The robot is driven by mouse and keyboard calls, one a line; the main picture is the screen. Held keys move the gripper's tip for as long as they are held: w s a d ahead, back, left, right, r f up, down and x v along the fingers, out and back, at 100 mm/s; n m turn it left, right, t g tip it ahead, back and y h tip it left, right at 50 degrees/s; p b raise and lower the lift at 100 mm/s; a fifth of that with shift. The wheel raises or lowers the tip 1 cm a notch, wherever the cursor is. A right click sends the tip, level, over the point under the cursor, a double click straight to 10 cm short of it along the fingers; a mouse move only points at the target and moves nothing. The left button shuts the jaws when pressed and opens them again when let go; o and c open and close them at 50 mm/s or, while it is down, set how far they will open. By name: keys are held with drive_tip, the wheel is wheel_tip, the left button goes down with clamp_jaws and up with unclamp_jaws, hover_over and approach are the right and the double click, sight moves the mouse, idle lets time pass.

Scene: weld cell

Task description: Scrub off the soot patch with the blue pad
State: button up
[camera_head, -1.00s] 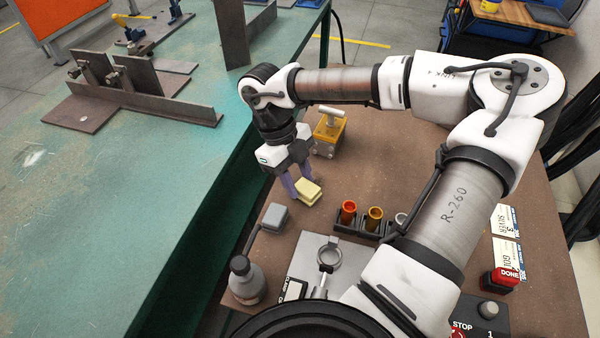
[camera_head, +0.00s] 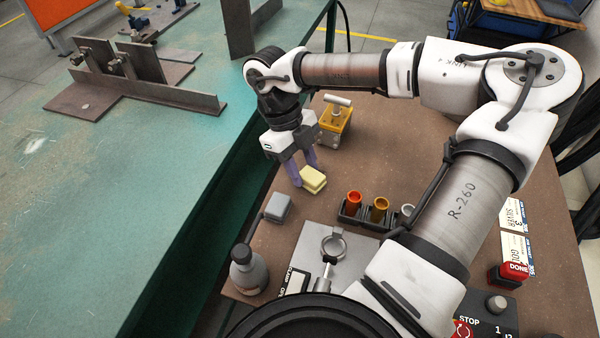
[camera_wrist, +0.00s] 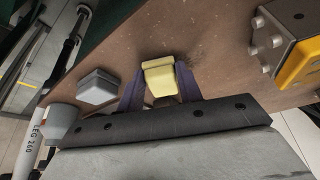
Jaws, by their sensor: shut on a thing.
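My gripper (camera_head: 305,178) points down over the brown table, its purple fingers shut on a small yellow pad (camera_head: 314,180). In the wrist view the yellow pad (camera_wrist: 159,76) sits between the two fingers (camera_wrist: 160,88), low over or touching the tabletop; I cannot tell which. A grey block-like pad (camera_head: 278,207) lies apart on the table, nearer the front; it also shows in the wrist view (camera_wrist: 98,86). No pad looks blue in either view. A faint dark smudge (camera_wrist: 190,48) shows on the table beyond the yellow pad; I cannot tell whether it is soot.
A yellow box with a T-handle (camera_head: 335,122) stands behind my gripper. A dark rack (camera_head: 350,217) holds coloured cups. A grey bottle (camera_head: 246,272) and a ring clamp plate (camera_head: 352,250) are nearer. A green workbench (camera_head: 120,185) with steel pieces is left, across a gap.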

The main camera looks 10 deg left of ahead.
drive_tip(key=shift+w+d+f+b, duration=0.1)
drive_tip(key=shift+w+d+b, duration=0.1)
drive_tip(key=shift+w, duration=0.6)
drive_tip(key=shift+w+d+f+b, duration=0.1)
drive_tip(key=shift+w+b, duration=0.05)
drive_tip(key=shift+w, duration=0.6)
drive_tip(key=shift+w+d+r, duration=0.1)
drive_tip(key=shift+w+d, duration=0.1)
drive_tip(key=shift+w, duration=0.7)
drive_tip(key=shift+w+d, duration=0.15)
drive_tip(key=shift+w, duration=0.75)
drive_tip(key=shift+r+p, duration=2.05)
drive_tip(key=shift+r, duration=1.05)
wheel_tip(320, 180, up, 3)
drive_tip(key=shift+f+p, duration=0.1)
drive_tip(key=shift+p, duration=0.9)
